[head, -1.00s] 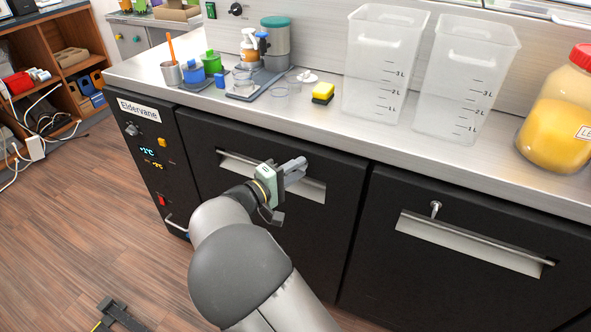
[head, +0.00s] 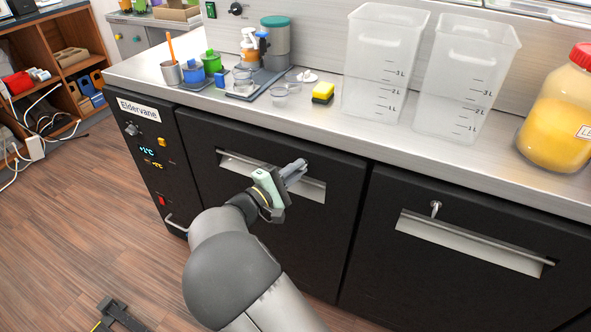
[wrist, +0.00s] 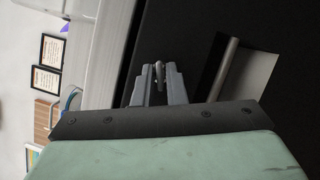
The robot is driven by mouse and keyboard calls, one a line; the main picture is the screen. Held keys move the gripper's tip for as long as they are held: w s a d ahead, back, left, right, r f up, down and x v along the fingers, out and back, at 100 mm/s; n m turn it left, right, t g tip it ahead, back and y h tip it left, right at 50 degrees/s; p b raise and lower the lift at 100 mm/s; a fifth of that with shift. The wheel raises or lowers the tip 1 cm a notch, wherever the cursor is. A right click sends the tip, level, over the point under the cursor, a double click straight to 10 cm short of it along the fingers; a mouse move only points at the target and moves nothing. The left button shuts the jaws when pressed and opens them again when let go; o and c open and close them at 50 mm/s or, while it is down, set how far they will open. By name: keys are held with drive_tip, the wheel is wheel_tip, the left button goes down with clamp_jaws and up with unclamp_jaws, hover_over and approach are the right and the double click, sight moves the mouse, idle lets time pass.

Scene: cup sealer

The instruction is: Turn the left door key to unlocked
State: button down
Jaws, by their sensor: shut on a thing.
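The left door (head: 215,215) is black, with a recessed bar handle (head: 235,164) near its top edge. My gripper (head: 299,164) is at the upper right of this door, just above the right end of the handle. In the wrist view, its two grey fingers close around a small metal key (wrist: 158,73), whose rounded end shows between the fingertips. In the head view the fingers hide this key. The key's exact turn angle is hard to read.
The right door (head: 450,280) has its own handle and a key (head: 436,207) standing out. Wooden floor (head: 70,240) is open at the left.

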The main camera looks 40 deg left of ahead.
drive_tip(key=shift+d+f+n+t+y+p, duration=0.1)
drive_tip(key=shift+n+t+y+p, duration=0.75)
drive_tip(key=shift+n, duration=2.2)
drive_tip(key=shift+d+n+t+y+p, duration=0.15)
drive_tip(key=shift+n+y+p, duration=1.45)
drive_tip(key=shift+n, duration=1.4)
drive_tip(key=shift+d+f+n+t+y+p, duration=0.1)
drive_tip(key=shift+n+t+y+p, duration=0.75)
drive_tip(key=shift+n, duration=2.2)
drive_tip(key=shift+g+y, duration=0.35)
drive_tip(key=shift+y, duration=0.15)
drive_tip(key=c, duration=1.6)
unclamp_jaws()
drive_tip(key=b+v, duration=0.1)
drive_tip(key=v, duration=1.6)
